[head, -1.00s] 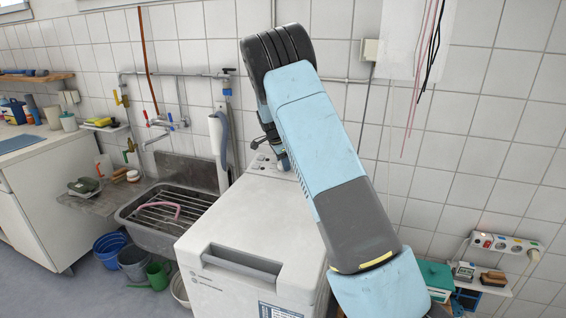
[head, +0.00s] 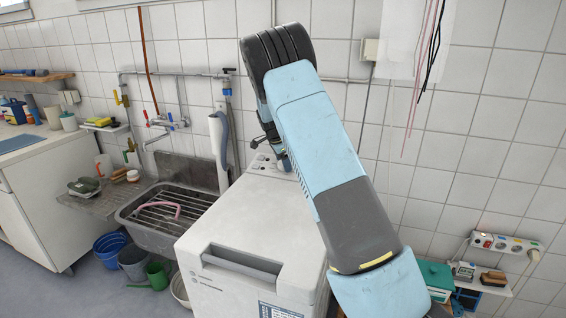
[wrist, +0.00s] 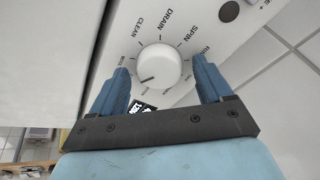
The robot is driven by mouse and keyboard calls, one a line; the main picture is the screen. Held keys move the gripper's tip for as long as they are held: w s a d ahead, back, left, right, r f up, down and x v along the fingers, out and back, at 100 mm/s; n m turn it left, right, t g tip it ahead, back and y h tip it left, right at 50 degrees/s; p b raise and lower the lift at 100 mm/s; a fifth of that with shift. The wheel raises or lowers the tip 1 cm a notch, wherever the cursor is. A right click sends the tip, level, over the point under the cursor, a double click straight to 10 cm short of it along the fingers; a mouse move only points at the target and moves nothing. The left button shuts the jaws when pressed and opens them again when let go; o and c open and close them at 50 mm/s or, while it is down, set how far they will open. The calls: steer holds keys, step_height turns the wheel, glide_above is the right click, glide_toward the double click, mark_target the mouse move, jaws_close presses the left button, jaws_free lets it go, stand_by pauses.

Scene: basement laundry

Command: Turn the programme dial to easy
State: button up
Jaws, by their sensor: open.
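The programme dial (wrist: 158,66) is a round white knob on the machine's pale control panel, seen in the wrist view. A dark mark on its face points to the lower left. The printed words CLEAN, DRAIN and SPIN are legible around it; other labels are partly covered or too small to read, and I cannot make out "easy". My gripper (wrist: 162,68) is open, with one blue finger on each side of the dial. I cannot tell whether the fingers touch it. In the head view, the white washing machine (head: 235,222) stands below my arm, which hides most of the panel.
A dark round button (wrist: 229,11) sits on the panel beyond the dial. In the head view, a sink (head: 150,225) stands left of the machine, and a tiled wall (head: 465,130) rises behind it.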

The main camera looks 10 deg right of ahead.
steer(key=v, duration=1.3)
steer(key=shift+r, duration=0.25)
steer(key=s+d+r+n+y, duration=0.1)
steer(key=s+r+n, duration=0.3)
steer(key=s, duration=0.5)
steer(key=s+d+r+n+t+y, duration=0.1)
steer(key=s+d+r, duration=0.1)
steer(key=s+r, duration=0.45)
steer(key=s+d+r+n+y, duration=0.1)
steer(key=s+r+n, duration=0.2)
steer(key=s, duration=0.7)
steer(key=s+a+f+n+t, duration=0.1)
steer(key=s+n, duration=0.3)
steer(key=s, duration=0.8)
steer(key=s+a+f+n+t, duration=0.1)
steer(key=s+n, duration=0.3)
steer(key=s, duration=0.8)
steer(key=shift+s+f+n, duration=0.25)
steer(key=shift+s+n, duration=0.05)
steer(key=shift+s, duration=0.1)
